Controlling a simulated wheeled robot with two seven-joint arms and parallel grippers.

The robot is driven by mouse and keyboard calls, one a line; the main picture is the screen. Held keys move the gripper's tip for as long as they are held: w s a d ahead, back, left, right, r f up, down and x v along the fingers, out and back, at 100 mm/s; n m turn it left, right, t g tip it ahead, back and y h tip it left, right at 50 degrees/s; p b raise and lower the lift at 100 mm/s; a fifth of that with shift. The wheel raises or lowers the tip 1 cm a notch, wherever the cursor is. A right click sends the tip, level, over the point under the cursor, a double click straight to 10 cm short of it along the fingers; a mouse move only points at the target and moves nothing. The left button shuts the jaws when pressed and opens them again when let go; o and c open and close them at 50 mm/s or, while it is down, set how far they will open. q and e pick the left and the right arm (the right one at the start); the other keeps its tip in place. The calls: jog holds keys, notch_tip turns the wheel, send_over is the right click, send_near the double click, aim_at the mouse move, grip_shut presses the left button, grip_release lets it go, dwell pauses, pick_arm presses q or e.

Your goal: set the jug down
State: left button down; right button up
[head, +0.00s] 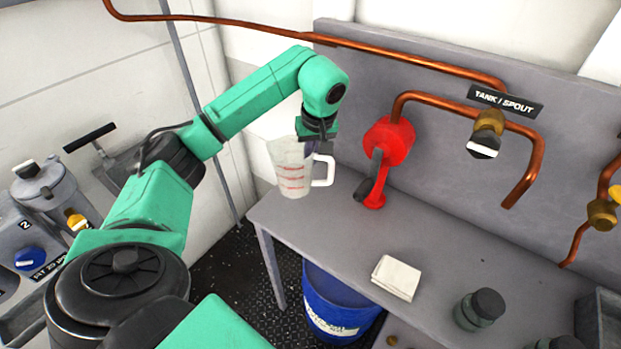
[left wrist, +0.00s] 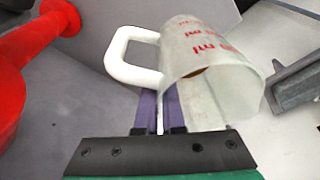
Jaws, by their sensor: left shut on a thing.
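The jug (head: 292,165) is a translucent white measuring jug with red markings and a white handle on its right side. In the head view it is upright or nearly so at the left end of the grey bench (head: 300,222). I cannot tell whether its base touches the bench top. My left gripper (head: 314,138) is at the jug's upper right, by the handle, and shut on it. In the left wrist view the purple fingers (left wrist: 162,108) meet the jug (left wrist: 212,65) beside its handle; their exact hold is partly hidden. My right gripper is out of view.
A red hand pump (head: 388,145) stands just right of the jug. A folded white cloth (head: 396,278) and a dark jar (head: 480,308) are on the bench. A blue bucket (head: 335,300) stands below. Copper pipes (head: 400,58) run above; the bench between pump and cloth is clear.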

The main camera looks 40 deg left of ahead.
aim_at(311, 176)
pick_arm(q)
notch_tip(311, 176, down, 6)
jog(key=shift+s+r+p, duration=0.15)
jog(key=shift+p, duration=0.3)
jog(key=shift+f, duration=0.5)
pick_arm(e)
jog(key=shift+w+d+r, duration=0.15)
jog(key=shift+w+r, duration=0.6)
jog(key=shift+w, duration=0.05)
pick_arm(q)
jog(key=c, duration=1.1)
grip_release()
jog(key=shift+o, duration=0.4)
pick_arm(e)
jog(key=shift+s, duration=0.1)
